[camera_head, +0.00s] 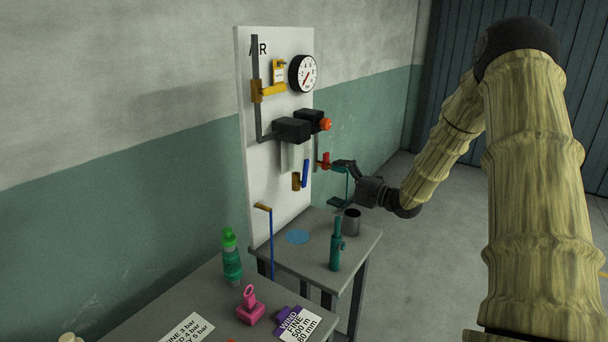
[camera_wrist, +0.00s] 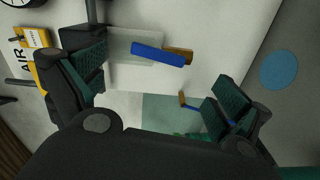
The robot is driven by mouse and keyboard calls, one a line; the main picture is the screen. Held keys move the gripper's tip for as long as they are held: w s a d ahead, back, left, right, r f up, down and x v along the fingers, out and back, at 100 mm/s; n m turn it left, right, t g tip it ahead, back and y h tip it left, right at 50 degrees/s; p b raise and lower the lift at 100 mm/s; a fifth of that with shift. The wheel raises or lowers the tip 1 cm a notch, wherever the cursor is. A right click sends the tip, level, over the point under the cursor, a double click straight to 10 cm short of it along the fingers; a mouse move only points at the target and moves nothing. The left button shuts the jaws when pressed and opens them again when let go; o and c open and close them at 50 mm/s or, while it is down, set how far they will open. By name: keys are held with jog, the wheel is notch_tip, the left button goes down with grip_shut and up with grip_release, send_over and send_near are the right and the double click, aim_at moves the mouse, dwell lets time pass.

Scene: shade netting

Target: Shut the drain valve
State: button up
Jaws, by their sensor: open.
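The drain valve has a brass body (camera_head: 296,181) and a blue lever (camera_head: 305,174), low on the white panel below a clear bowl. The lever stands steep, alongside the body. In the wrist view the blue lever (camera_wrist: 157,53) lies across the picture, with the brass body (camera_wrist: 182,55) at its right end. My gripper (camera_head: 343,184) is to the right of the valve in the head view, apart from it. In the wrist view my gripper (camera_wrist: 160,84) has its two fingers spread wide and nothing between them; the lever is seen beyond the fingers.
The white panel (camera_head: 261,190) also carries a gauge (camera_head: 302,74), a yellow valve (camera_head: 268,89) and an orange knob (camera_head: 326,124). A red handle (camera_head: 326,160) is near my upper finger. Below stand a grey cup (camera_head: 352,222) and a teal tool (camera_head: 336,248). A blue disc (camera_head: 298,237) lies flat.

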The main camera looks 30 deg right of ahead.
aim_at(307, 172)
jog(key=x, duration=0.2)
jog(key=p+x, duration=0.1)
jog(key=x, duration=0.2)
jog(key=p+x, duration=0.1)
jog(key=x, duration=0.2)
jog(key=shift+w+a+r, duration=0.1)
jog(key=shift+a+r, duration=0.1)
jog(key=shift+r, duration=0.1)
jog(key=shift+w+f, duration=0.45)
jog(key=shift+w, duration=0.1)
jog(key=shift+s+r, duration=0.25)
jog(key=shift+s, duration=0.05)
jog(key=c, duration=1.3)
